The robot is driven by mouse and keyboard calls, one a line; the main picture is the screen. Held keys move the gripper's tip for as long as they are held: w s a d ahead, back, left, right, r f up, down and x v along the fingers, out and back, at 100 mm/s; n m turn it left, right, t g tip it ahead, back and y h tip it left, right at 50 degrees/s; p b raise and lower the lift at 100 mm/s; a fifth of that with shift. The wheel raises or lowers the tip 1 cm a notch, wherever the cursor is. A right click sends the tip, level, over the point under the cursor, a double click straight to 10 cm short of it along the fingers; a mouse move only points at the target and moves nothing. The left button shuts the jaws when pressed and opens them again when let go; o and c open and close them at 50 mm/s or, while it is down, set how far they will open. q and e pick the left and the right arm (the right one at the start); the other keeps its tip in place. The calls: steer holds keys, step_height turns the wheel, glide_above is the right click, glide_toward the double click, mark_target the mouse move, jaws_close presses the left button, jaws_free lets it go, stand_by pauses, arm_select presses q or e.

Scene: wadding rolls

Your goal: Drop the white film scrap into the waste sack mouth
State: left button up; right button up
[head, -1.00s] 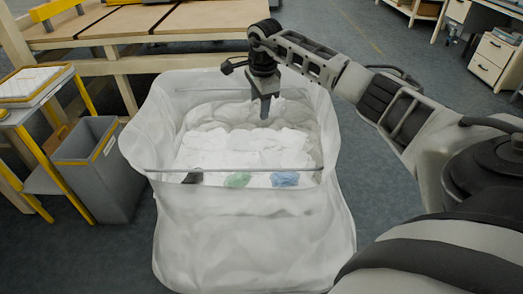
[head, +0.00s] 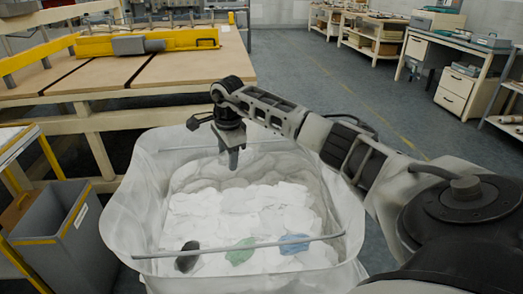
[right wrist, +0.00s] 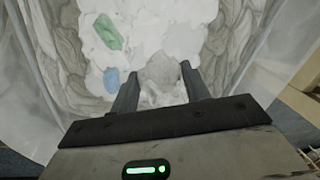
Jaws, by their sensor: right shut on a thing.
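The waste sack (head: 124,215) is a large translucent white bag with a wide open mouth, and its wall also shows in the right wrist view (right wrist: 45,75). My right gripper (head: 231,163) points down over the rear part of the mouth. In the right wrist view its fingers (right wrist: 160,85) stand apart, closed on a pale, crumpled white film scrap (right wrist: 160,70). The scrap is hard to tell from the white pieces below. My left gripper is out of view.
Inside the sack lie many white scraps (head: 250,205) with a black (head: 187,257), a green (head: 240,251) and a blue piece (head: 294,244). A thin bar (head: 215,250) crosses the front of the mouth. A grey bin (head: 50,225) stands left; a wooden table (head: 130,75) stands behind.

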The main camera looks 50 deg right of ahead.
steer(key=shift+f+b, duration=0.95)
steer(key=shift+f, duration=0.65)
steer(key=o, duration=1.1)
steer(key=shift+r, duration=0.1)
steer(key=shift+c, duration=0.2)
step_height(320, 180, up, 16)
steer(key=s+p, duration=0.1)
steer(key=s, duration=0.1)
steer(key=shift+s+a, duration=0.15)
steer(key=shift+a, duration=0.2)
